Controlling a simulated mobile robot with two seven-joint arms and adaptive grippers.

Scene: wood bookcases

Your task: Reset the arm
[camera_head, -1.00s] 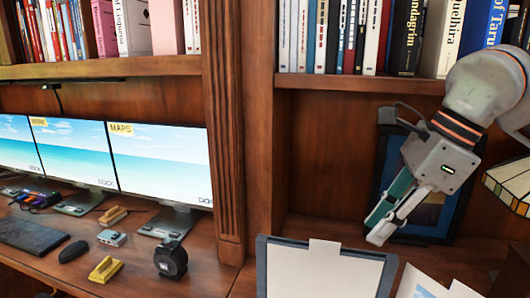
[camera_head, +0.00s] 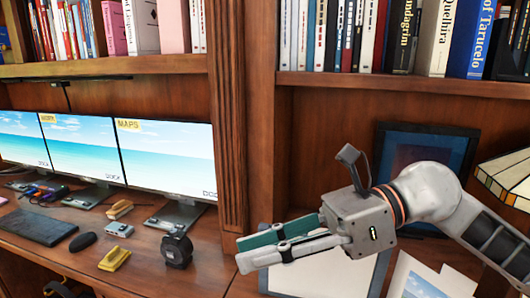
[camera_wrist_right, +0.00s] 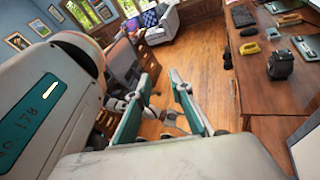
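My right gripper (camera_head: 240,253) comes in from the right in the head view, in front of the bookcase, with its fingers pointing left. Its two teal-padded fingers are apart, with nothing between them. In the wrist view the same fingers (camera_wrist_right: 161,76) show a gap with the wood floor behind. The gripper hides part of the clipboard (camera_head: 345,280) behind it.
The desk (camera_head: 130,275) at left carries several monitors (camera_head: 165,155), a keyboard (camera_head: 38,227), a yellow stapler-like object (camera_head: 115,258) and a black tape-measure-like object (camera_head: 177,249). A picture frame (camera_head: 388,148) and lampshade (camera_head: 510,180) stand at right. Bookshelves (camera_head: 400,87) run above.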

